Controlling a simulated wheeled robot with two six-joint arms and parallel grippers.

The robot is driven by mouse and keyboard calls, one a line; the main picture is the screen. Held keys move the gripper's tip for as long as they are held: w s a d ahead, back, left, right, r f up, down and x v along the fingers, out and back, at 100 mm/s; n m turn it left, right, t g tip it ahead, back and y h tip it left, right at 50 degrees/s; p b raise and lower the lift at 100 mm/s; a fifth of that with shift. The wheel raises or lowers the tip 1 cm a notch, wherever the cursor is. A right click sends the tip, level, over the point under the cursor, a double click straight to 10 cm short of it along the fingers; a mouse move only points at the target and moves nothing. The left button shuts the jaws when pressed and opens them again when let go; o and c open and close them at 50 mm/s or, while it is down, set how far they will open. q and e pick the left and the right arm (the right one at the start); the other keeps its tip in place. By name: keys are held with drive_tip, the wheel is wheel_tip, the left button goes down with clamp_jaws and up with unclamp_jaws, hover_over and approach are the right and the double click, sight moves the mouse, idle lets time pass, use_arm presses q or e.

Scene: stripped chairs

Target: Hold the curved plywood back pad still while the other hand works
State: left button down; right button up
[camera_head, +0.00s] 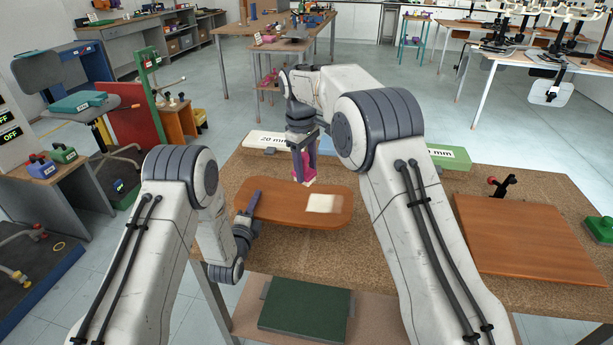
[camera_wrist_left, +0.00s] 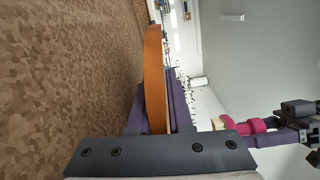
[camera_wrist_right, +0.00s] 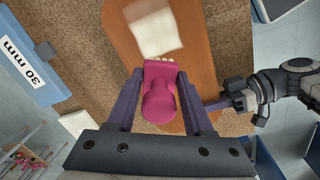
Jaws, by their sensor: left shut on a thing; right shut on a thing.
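The curved plywood back pad (camera_head: 282,208) is an orange-brown panel with rounded ends above the speckled bench top. A pale, blurred-edged patch (camera_head: 322,203) shows on its face, also in the right wrist view (camera_wrist_right: 155,32). My left gripper (camera_head: 250,208) is shut on the pad's left end; the left wrist view shows the pad (camera_wrist_left: 154,75) edge-on between the fingers. My right gripper (camera_wrist_right: 157,103) is shut on a pink tool (camera_wrist_right: 160,98) with a pale end, over the pad left of the patch. I cannot tell whether the tool touches the pad.
A white block marked 20 mm (camera_head: 268,138) and a green block (camera_head: 450,157) stand along the bench's far side. A flat brown board (camera_head: 530,238) lies at right, near a red-handled item (camera_head: 502,186) and a green object (camera_head: 600,229). A dark green panel (camera_head: 305,308) sits lower, in front.

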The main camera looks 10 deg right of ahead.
sight(307, 155)
drive_tip(key=shift+r, duration=0.55)
drive_tip(key=shift+r, duration=2.45)
